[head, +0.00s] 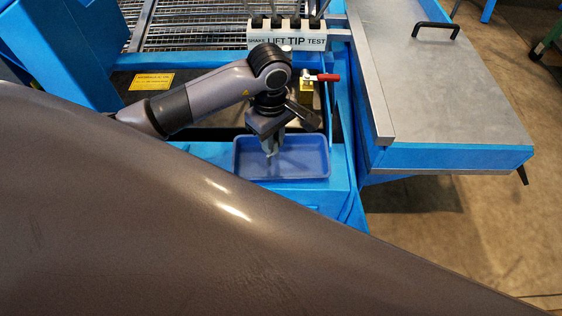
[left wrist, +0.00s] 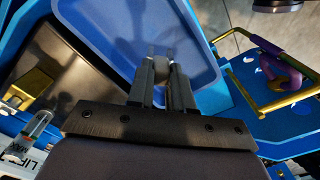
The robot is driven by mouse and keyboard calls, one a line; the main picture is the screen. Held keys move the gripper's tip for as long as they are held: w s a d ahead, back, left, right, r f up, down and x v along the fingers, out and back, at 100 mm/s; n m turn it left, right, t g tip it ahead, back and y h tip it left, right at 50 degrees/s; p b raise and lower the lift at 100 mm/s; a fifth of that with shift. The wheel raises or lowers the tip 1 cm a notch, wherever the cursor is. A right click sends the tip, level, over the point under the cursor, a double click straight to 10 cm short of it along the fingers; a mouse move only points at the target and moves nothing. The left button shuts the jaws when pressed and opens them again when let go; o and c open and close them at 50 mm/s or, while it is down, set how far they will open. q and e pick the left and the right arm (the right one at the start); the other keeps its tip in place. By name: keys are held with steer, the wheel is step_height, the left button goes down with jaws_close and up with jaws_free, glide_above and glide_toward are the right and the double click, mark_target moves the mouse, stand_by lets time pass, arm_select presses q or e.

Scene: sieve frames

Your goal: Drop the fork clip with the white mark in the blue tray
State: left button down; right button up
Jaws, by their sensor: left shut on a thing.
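The blue tray (head: 312,172) sits on a blue ledge below the machine, and it fills the upper middle of the left wrist view (left wrist: 198,30). My left gripper (head: 271,148) points down over the tray. Its fingers (left wrist: 166,80) are shut on a small grey fork clip (left wrist: 160,62), whose two thin prongs stick out past the fingertips. I cannot make out a white mark on it. The clip appears above the tray floor, inside the rim's outline. The visible tray floor looks empty. My right gripper is not in view.
A panel lettered LIFT, TIP, TEST (head: 287,41) with black knobs stands behind my arm. A red-handled yellow valve (head: 318,78) is close to my left wrist. A grey-topped bench (head: 450,90) lies right. A yellow bar handle and purple thing (left wrist: 282,72) show at the wrist view's right.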

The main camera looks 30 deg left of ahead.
arm_select(q)
steer(key=shift+f, duration=0.2)
steer(key=c, duration=0.9)
jaws_free()
steer(key=shift+c, duration=0.2)
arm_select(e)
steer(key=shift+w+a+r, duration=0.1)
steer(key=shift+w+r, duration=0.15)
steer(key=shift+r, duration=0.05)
arm_select(q)
step_height(320, 180, up, 6)
steer(key=shift+r+p, duration=0.25)
steer(key=shift+p, duration=0.45)
steer(key=shift+r, duration=0.35)
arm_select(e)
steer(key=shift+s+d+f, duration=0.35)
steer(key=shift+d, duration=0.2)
